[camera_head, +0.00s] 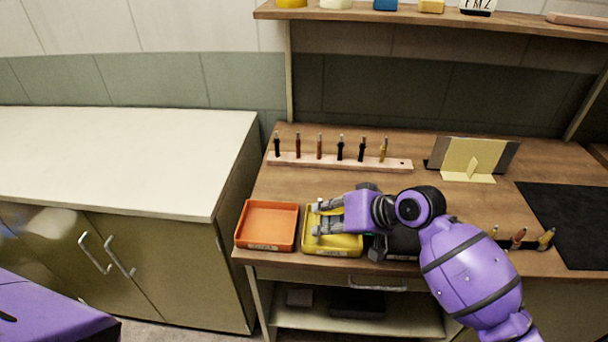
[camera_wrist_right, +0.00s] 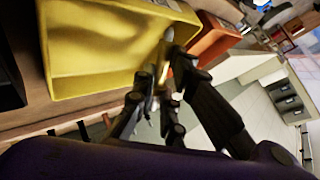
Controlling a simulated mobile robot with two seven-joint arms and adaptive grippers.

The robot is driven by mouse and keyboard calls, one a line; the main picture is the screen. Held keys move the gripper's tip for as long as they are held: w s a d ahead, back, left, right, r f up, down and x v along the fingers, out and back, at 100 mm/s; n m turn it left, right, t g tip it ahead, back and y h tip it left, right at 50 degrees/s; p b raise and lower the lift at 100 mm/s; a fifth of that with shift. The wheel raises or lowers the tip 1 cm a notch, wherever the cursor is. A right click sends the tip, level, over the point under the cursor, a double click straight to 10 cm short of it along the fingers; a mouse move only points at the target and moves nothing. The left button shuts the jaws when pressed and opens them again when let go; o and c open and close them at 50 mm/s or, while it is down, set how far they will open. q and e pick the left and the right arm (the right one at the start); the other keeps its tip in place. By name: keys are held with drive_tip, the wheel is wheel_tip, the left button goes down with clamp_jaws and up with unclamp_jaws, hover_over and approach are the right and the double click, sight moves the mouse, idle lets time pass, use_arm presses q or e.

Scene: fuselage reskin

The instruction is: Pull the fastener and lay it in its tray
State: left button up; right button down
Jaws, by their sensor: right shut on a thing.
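My right gripper (camera_head: 320,219) is over the yellow tray (camera_head: 343,248) on the workbench, and it also shows in the right wrist view (camera_wrist_right: 165,80). It is shut on a small gold-coloured fastener (camera_wrist_right: 167,50) with a greyish end. In the wrist view the fastener overlaps the rim of the yellow tray (camera_wrist_right: 95,45); I cannot tell whether it touches. The fastener is too small to make out in the head view. My forearm hides part of the tray's right side. My left gripper is not in view.
An empty orange tray (camera_head: 268,224) stands left of the yellow one. A dark tray (camera_head: 404,243) is partly hidden under my right arm. A wooden rack (camera_head: 340,163) holds several upright tools behind. A panel on a yellow stand (camera_head: 474,157) and a black mat (camera_head: 575,225) lie right.

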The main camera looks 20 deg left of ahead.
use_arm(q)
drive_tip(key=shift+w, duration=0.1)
use_arm(e)
drive_tip(key=shift+f, duration=0.4)
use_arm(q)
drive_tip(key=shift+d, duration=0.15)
use_arm(e)
drive_tip(key=c, duration=1.7)
unclamp_jaws()
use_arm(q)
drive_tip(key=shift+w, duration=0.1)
